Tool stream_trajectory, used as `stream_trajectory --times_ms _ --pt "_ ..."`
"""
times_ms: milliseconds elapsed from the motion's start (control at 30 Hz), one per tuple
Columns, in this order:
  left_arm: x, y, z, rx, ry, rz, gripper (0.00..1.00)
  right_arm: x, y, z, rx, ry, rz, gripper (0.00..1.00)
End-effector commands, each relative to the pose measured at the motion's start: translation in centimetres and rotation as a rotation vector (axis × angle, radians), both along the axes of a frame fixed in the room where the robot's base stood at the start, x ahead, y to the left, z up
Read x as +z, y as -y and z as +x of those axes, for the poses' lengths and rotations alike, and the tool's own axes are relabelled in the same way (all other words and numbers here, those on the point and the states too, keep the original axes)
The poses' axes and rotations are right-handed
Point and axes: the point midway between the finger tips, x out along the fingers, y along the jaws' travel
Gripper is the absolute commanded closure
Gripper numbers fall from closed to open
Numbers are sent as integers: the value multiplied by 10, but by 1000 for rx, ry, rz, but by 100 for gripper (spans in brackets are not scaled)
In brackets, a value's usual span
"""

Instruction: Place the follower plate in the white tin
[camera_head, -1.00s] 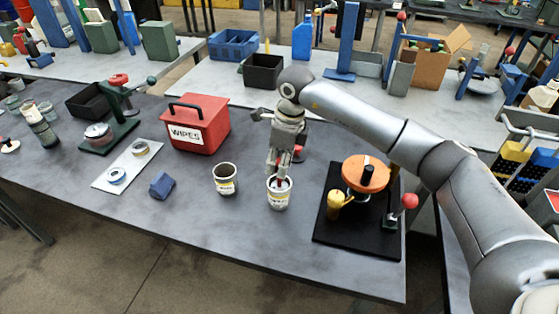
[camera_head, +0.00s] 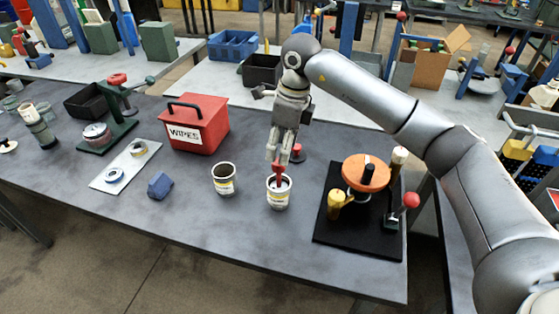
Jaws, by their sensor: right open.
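The white tin (camera_head: 279,201) with a yellow-marked label stands upright on the grey bench. A red handle (camera_head: 279,174), apparently the follower plate's, rises from its mouth; the plate itself is hard to make out inside the tin. My right gripper (camera_head: 279,159) points down just above the tin, its open fingers around or just above the top of the red handle. My left gripper is not in view.
A similar open tin (camera_head: 225,182) stands to the left. On the right is a black base (camera_head: 350,240) with an orange disc (camera_head: 366,173). A red wipes box (camera_head: 196,125) and a blue block (camera_head: 160,185) lie left. A red-topped item (camera_head: 297,152) stands behind my gripper.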

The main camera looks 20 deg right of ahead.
Motion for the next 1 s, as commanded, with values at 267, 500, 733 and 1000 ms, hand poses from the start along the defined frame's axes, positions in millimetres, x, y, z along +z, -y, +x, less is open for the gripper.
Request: stream_trajectory --times_ms 267,500,733,1000 --pt "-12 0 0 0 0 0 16 51 7 -4 0 3 1 48" --pt "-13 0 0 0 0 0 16 65 8 -6 1 -1 0 48" --pt "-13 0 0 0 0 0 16 66 8 -6 1 -1 0 48" --pt "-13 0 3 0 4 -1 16 65 8 -6 1 -1 0 48"
